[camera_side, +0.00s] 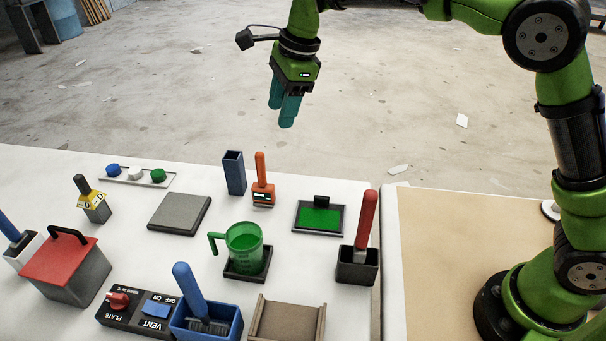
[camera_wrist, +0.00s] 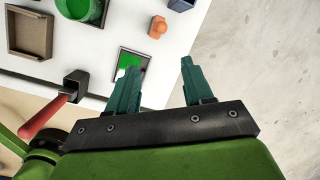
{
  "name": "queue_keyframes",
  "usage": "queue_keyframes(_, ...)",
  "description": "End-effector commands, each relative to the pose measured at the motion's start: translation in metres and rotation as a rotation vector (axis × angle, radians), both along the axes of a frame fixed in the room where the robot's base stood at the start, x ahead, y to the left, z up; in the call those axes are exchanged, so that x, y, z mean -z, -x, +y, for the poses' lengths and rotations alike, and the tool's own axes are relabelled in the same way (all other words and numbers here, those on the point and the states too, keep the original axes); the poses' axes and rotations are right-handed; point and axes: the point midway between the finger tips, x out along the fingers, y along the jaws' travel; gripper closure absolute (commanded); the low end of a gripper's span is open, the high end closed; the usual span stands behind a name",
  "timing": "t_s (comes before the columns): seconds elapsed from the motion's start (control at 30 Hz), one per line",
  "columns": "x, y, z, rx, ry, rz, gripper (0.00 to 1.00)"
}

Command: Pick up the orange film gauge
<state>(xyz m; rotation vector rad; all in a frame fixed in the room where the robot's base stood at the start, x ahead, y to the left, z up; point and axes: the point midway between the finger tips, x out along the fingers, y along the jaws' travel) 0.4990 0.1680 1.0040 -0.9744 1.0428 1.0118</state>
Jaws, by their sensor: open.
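The orange film gauge (camera_side: 263,191) stands upright on the white table, with a tall orange handle and a small dark display on its body. In the wrist view it shows from above as a small orange shape (camera_wrist: 158,27) near the table edge. My gripper (camera_side: 282,114) is high above the table's far edge, well above the gauge and apart from it. In the wrist view its two teal fingers (camera_wrist: 160,75) are spread with nothing between them. One fingertip overlaps the green pad in that view.
A dark blue open box (camera_side: 234,173) stands close left of the gauge. The black-framed green pad (camera_side: 320,217) lies to its right, and a green jug (camera_side: 244,248) stands nearer the front. A red-handled tool (camera_side: 366,222) stands in a black holder. A grey plate (camera_side: 180,213) lies left.

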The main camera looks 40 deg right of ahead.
Motion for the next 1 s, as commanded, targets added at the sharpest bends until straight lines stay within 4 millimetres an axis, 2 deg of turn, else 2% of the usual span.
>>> queue_keyframes(0.03,-0.003,-0.009,0.005,0.115,-0.019,0.018,0.49)
queue_keyframes(0.1,-0.014,-0.014,0.007,0.269,-0.053,0.037,0.49)
queue_keyframes(0.2,-0.025,-0.013,0.009,0.424,-0.094,0.065,0.49)
queue_keyframes(0.37,-0.021,-0.010,0.009,0.532,-0.113,0.102,0.49)
queue_keyframes(0.47,-0.009,-0.013,0.012,0.538,-0.113,0.105,0.49)
queue_keyframes(0.8,0.062,-0.026,0.025,0.536,-0.114,0.105,0.49)
queue_keyframes(1.0,0.085,-0.031,0.030,0.536,-0.115,0.102,0.49)
